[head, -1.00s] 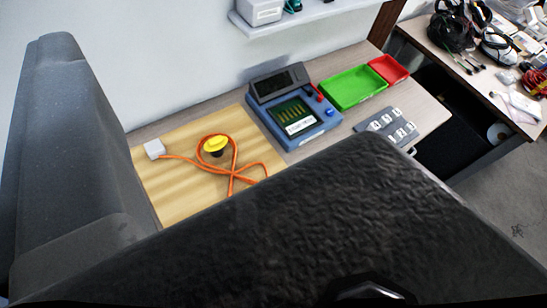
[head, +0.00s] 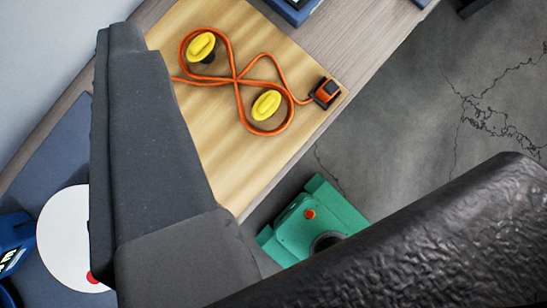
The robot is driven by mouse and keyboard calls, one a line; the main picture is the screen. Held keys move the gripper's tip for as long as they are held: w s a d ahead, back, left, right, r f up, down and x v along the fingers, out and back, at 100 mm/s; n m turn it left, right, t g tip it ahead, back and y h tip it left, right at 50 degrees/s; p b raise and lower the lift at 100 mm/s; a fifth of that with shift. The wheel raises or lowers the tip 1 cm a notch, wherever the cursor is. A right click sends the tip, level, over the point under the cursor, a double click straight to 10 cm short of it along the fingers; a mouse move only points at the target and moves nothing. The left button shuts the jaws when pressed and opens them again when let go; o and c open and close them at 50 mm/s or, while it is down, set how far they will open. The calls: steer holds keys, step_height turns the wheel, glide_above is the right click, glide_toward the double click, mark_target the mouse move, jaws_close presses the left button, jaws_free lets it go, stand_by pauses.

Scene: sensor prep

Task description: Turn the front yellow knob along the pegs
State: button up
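Two yellow knobs sit on a wooden board (head: 225,110). The front yellow knob (head: 266,105) is nearer the board's open edge, and the other yellow knob (head: 201,46) is farther up and left. Both are oval and slanted in the picture. An orange cable (head: 236,79) loops around both in a figure eight and crosses between them. The pegs under the knobs are mostly hidden.
An orange-black connector (head: 325,93) ends the cable at the board's right edge. A green box (head: 310,222) with a red button lies below the bench edge. A white disc (head: 65,240) and a blue device (head: 14,238) are at lower left. Cracked floor is bare at right.

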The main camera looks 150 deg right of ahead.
steer(key=w+d+f+m+g+p, duration=0.2)
steer(key=d+f+m+g+p, duration=0.1)
steer(key=f, duration=0.3)
steer(key=w+d+f+m+g+p, duration=0.2)
steer(key=d+f+m+p, duration=0.15)
steer(key=f, duration=0.25)
steer(key=m+g+y+p, duration=0.3)
steer(key=m+g+p, duration=0.1)
steer(key=g+p, duration=0.1)
glide_above(266, 104)
step_height(266, 104, down, 13)
step_height(266, 104, down, 13)
steer(key=shift+r+p, duration=0.15)
steer(key=shift+p, duration=0.7)
